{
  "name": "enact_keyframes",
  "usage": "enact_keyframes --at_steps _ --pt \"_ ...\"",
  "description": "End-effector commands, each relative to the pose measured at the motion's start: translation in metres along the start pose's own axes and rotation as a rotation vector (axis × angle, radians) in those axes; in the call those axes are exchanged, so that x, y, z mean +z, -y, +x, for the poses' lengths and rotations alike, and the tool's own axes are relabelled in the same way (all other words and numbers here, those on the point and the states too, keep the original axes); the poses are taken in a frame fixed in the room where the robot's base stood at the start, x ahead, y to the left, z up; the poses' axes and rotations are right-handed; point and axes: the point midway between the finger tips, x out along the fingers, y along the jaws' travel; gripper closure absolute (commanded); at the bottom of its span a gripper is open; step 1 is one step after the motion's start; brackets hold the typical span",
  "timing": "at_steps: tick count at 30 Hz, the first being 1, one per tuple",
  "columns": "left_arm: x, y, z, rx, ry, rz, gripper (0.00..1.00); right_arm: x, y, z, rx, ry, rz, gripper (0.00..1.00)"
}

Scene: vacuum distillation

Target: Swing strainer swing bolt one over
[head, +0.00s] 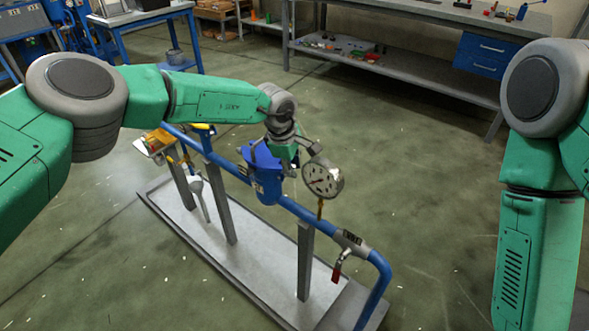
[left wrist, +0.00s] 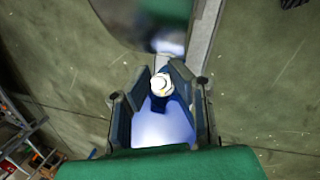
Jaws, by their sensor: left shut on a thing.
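The blue strainer (head: 267,187) sits in the blue pipe run, in the middle of the head view. My left gripper (head: 291,160) is at the top of the strainer, on its right side, and partly hidden by my own wrist. In the left wrist view its fingers (left wrist: 160,88) are closed around a small pale round-headed piece, which looks like the swing bolt (left wrist: 160,83). The bolt's shank and hinge are hidden between the fingers. My right arm hangs at the right of the head view; its gripper is out of frame.
A red-handled valve (head: 339,268) is lower right on the pipe. Grey posts carry the pipe above a pale skid tray (head: 262,243). A workbench (head: 400,75) stands behind; the floor between is clear.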

Motion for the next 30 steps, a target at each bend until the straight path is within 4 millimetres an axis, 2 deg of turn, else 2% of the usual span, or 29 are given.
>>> enact_keyframes --at_steps 9,10,11,20,23,30 --pt "-0.002 -0.002 -0.002 0.002 0.010 -0.003 1.00 0.000 0.000 0.000 0.000 0.000 0.000 0.71" --pt "-0.002 -0.002 -0.002 0.002 0.010 -0.003 0.76 0.000 0.000 0.000 0.000 0.000 0.000 0.71" --pt "-0.002 -0.002 -0.002 0.002 0.010 -0.003 0.71 0.000 0.000 0.000 0.000 0.000 0.000 0.71" --pt "-0.002 -0.002 -0.004 0.000 0.010 -0.003 0.71 0.003 0.000 -0.001 0.000 -0.002 0.000 0.71" --pt "-0.002 -0.002 -0.014 0.001 0.011 -0.002 0.71 0.003 0.000 -0.001 0.000 -0.003 0.000 0.71" --pt "-0.002 -0.003 -0.063 0.003 0.011 -0.002 0.71 0.003 0.000 -0.001 0.000 -0.003 0.000 0.71"
